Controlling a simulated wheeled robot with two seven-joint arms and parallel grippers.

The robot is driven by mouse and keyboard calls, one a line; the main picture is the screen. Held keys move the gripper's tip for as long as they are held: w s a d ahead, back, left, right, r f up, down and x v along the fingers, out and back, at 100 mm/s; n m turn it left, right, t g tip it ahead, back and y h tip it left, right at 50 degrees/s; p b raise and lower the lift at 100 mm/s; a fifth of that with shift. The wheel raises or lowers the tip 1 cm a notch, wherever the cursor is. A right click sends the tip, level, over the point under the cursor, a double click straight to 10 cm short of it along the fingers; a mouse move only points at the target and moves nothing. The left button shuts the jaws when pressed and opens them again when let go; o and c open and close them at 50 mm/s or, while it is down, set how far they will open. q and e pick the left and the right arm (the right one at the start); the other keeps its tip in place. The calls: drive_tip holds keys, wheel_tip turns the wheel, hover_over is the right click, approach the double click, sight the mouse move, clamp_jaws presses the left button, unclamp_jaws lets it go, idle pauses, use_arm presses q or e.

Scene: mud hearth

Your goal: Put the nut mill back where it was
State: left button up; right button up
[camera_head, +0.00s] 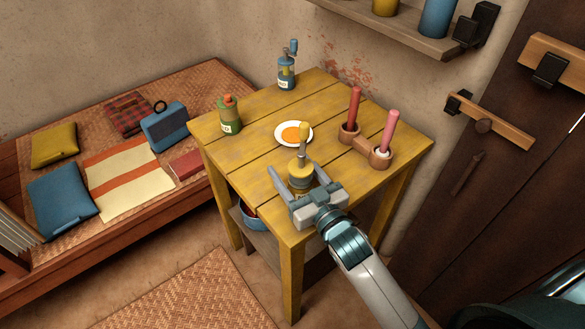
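A yellow mill (299,172) with a grey stem and a yellow knob stands upright near the front of the yellow table. A blue mill (287,78) with a crank and a pale label stands at the table's back corner. I cannot read the labels to tell which is the nut mill. My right gripper (291,168) is open, with its fingers on either side of the yellow mill. A gap shows beside the left finger; contact at the right finger is unclear. The gripper's body hides part of the mill's base. My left gripper is not in view.
A bed (50,260) stands left; a shelf (400,30) hangs above. The table's left front is clear.

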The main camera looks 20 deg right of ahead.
sight(307, 189)
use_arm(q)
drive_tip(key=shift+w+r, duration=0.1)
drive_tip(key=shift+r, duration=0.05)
use_arm(e)
drive_tip(key=shift+r, duration=0.15)
drive_tip(key=shift+s, duration=0.15)
drive_tip(key=s, duration=0.3)
drive_tip(key=s+d+b, duration=0.1)
drive_tip(key=s, duration=0.2)
drive_tip(key=s+d, duration=0.1)
drive_tip(key=s, duration=0.3)
drive_tip(key=shift+s+b, duration=0.1)
drive_tip(key=shift+b, duration=0.25)
drive_tip(key=shift+s+d, duration=0.15)
drive_tip(key=shift+s, duration=0.45)
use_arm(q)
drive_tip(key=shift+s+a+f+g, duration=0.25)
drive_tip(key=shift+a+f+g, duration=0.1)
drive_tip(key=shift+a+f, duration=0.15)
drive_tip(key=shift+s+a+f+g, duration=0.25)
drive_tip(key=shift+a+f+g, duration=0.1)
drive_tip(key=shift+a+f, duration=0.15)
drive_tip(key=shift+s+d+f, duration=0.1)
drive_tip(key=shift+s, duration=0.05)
